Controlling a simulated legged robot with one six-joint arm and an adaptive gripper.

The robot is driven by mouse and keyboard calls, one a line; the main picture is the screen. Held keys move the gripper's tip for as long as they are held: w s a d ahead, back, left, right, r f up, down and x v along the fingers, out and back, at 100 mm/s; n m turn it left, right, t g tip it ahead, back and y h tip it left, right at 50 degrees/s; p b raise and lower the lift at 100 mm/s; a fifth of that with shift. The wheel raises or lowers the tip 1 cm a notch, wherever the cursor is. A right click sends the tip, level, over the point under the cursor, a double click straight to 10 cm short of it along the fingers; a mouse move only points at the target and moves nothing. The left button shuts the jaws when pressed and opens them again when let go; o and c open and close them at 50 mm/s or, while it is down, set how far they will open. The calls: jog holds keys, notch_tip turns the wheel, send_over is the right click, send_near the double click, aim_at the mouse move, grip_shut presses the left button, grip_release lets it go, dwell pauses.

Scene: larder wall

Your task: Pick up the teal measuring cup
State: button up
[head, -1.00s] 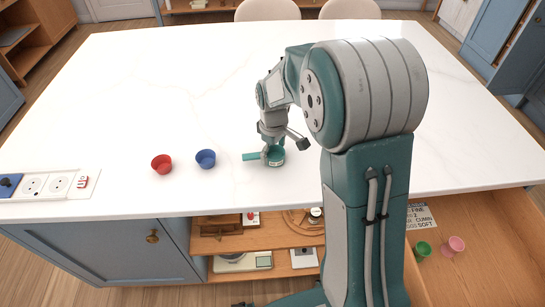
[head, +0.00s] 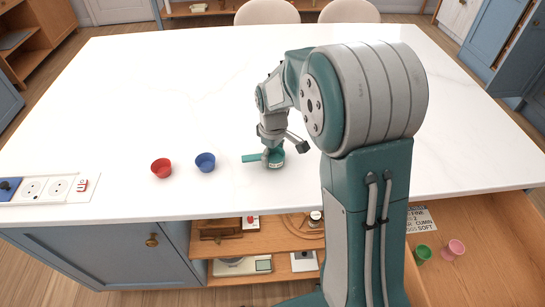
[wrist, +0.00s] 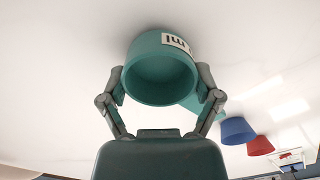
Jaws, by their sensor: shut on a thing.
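The teal measuring cup (head: 276,160) is on the white worktop near its front edge, with its flat handle pointing left. In the wrist view the cup (wrist: 160,75) shows its open mouth and a white label with dark letters. My gripper (head: 271,152) is over the cup in the head view. In the wrist view my gripper (wrist: 161,82) has a finger against each side of the cup and is shut on it. Whether the cup's base touches the worktop I cannot tell.
A blue cup (head: 205,162) and a red cup (head: 161,168) stand to the left on the worktop (head: 150,90). A socket strip (head: 45,188) lies at the front left. An open drawer (head: 485,250) at the lower right holds a green cup (head: 423,253) and a pink cup (head: 453,249).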

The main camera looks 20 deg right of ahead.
jog(key=s+r, duration=1.2)
jog(key=s, duration=0.2)
